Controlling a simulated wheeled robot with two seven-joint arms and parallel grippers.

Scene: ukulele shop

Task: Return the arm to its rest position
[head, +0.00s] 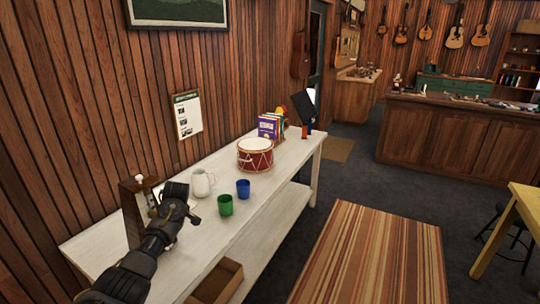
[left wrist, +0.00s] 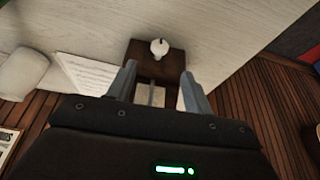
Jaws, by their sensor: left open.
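My left arm reaches up from the bottom left in the head view and ends over the white table (head: 215,240). In the left wrist view, my left gripper (left wrist: 158,88) is open, its two grey fingers apart with nothing held between them. Beyond the fingers is a dark wooden piece (left wrist: 165,56) with a small white knob-like item (left wrist: 159,47). That wooden piece (head: 131,212) also stands at the table's left end in the head view, just left of my gripper; I cannot tell whether they touch. My right gripper is in neither view.
On the table are a white pitcher (head: 202,183), a green cup (head: 225,205), a blue cup (head: 243,189), a red drum (head: 255,155) and books (head: 268,127). A wooden-slat wall (head: 80,110) runs behind. A striped rug (head: 375,255) lies on open floor to the right.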

